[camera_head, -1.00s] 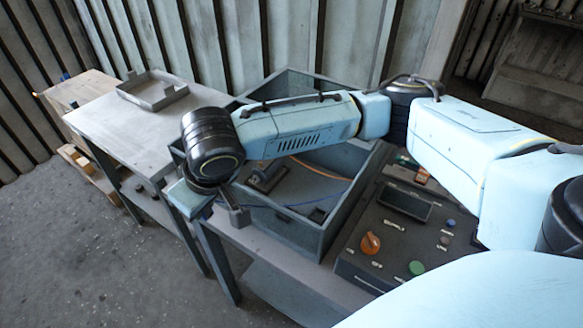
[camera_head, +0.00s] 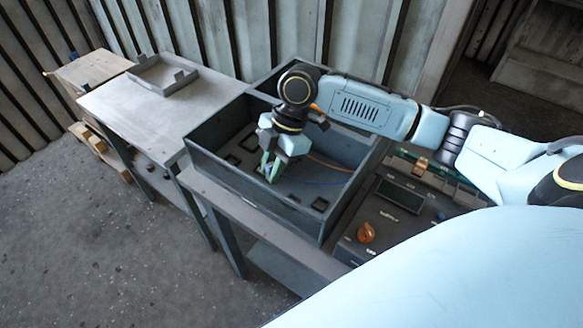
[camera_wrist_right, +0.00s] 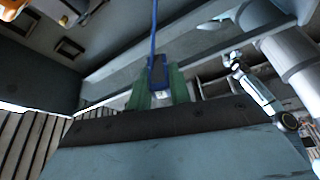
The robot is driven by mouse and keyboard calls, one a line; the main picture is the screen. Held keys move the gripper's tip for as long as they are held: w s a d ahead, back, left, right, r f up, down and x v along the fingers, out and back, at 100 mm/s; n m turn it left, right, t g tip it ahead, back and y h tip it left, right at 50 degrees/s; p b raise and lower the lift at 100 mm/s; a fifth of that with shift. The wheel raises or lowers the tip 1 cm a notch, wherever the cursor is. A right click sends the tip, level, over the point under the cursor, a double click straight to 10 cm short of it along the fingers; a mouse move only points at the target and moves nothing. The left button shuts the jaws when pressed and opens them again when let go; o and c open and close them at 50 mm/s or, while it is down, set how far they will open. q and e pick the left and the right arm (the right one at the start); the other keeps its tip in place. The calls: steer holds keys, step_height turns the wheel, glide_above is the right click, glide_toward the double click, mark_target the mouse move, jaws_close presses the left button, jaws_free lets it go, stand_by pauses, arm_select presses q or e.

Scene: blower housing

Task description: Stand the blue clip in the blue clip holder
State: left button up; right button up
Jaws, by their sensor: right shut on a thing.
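My right gripper (camera_head: 268,175) points down inside the grey open-topped box (camera_head: 262,208). Its green fingers also show in the wrist view (camera_wrist_right: 158,90). They are shut on a small dark blue clip (camera_wrist_right: 157,72), with a blue cable (camera_wrist_right: 154,25) running away from it. In the head view the clip is too small to make out clearly between the fingers. Dark square fittings show on the box floor, one near the front right (camera_head: 320,203) and one at the left (camera_head: 232,159). I cannot tell which is the blue clip holder. My left gripper is out of view.
The box walls stand around my right gripper. An orange cable (camera_head: 330,164) lies in the box. A control panel with an orange knob (camera_head: 366,232) is to the right. A grey table (camera_head: 125,98) with a shallow tray (camera_head: 160,88) is to the left, mostly clear.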

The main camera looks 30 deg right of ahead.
steer(key=d+f+n+b, duration=0.1)
steer(key=f+b, duration=0.1)
steer(key=f, duration=0.1)
steer(key=s+d+f+n+b, duration=0.1)
steer(key=f+b, duration=0.1)
steer(key=f, duration=0.1)
steer(key=d+f+n+g+b, duration=0.1)
steer(key=d+f+b, duration=0.1)
steer(key=f+b, duration=0.1)
steer(key=shift+s+f+n+h, duration=0.15)
steer(key=shift+s+n+h, duration=0.15)
steer(key=shift+n, duration=0.1)
steer(key=shift+w+d+f+p, duration=0.1)
steer(key=shift+f+p, duration=0.2)
steer(key=shift+p, duration=0.25)
stand_by(0.8)
steer(key=shift+f, duration=0.4)
stand_by(0.5)
steer(key=o, duration=0.8)
steer(key=shift+o, duration=0.2)
